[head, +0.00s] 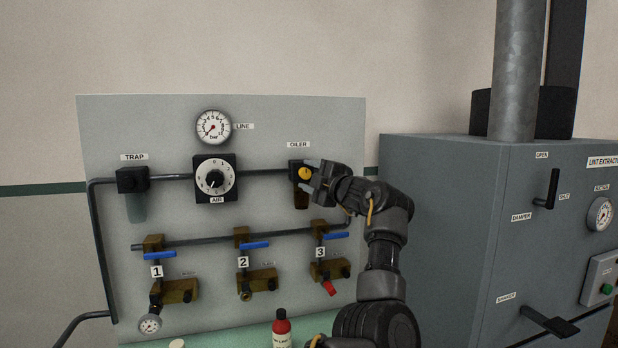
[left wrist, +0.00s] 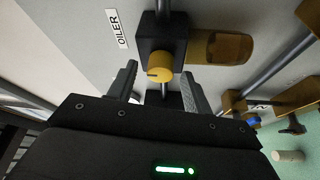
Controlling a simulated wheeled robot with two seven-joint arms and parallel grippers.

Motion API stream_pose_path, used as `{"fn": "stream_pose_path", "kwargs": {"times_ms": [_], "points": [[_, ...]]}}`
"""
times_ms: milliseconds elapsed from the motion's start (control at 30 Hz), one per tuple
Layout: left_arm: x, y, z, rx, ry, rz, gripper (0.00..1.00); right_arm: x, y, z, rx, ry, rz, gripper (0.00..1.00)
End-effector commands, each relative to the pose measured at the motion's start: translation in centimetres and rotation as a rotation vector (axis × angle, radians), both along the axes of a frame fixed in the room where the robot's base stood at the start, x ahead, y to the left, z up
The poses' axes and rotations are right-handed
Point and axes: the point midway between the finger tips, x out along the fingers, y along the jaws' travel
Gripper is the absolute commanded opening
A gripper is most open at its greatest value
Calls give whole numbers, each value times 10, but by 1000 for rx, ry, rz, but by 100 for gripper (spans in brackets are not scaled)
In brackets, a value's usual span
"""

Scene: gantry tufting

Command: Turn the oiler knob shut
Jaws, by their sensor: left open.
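The oiler knob (head: 305,173) is a small yellow round knob on the front of the black oiler block (head: 295,166), under the OILER label. In the left wrist view the knob (left wrist: 159,68) shows a short dark mark on its face, and the amber oiler bowl (left wrist: 222,47) is beside the block. My left gripper (head: 312,174) is open at the knob. In the left wrist view its fingers (left wrist: 159,78) stand on either side of the knob, with gaps showing between them and it. My right gripper is not in view.
The panel (head: 105,245) also carries a black regulator dial (head: 215,179), a trap (head: 133,180), a LINE gauge (head: 213,126) and blue-handled valves below. A grey cabinet (head: 440,220) stands close on the right.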

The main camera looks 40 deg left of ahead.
Motion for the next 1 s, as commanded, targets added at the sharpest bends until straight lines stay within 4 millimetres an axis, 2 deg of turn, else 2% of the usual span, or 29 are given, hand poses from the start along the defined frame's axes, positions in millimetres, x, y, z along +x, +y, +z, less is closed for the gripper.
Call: {"fn": "stream_pose_path", "kwargs": {"times_ms": [167, 300, 533, 700, 1000], "points": [[-5, -26, -7, -1, -3, -4, 50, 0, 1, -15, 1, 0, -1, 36], [-11, -54, -10, -1, -3, -3, 50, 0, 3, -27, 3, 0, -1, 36], [-20, -90, -11, 0, -2, -3, 50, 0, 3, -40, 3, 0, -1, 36], [-23, -101, -11, 0, -1, 0, 50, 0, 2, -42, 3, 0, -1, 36], [-23, -103, -10, 0, -1, 0, 50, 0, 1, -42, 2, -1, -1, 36]]}}
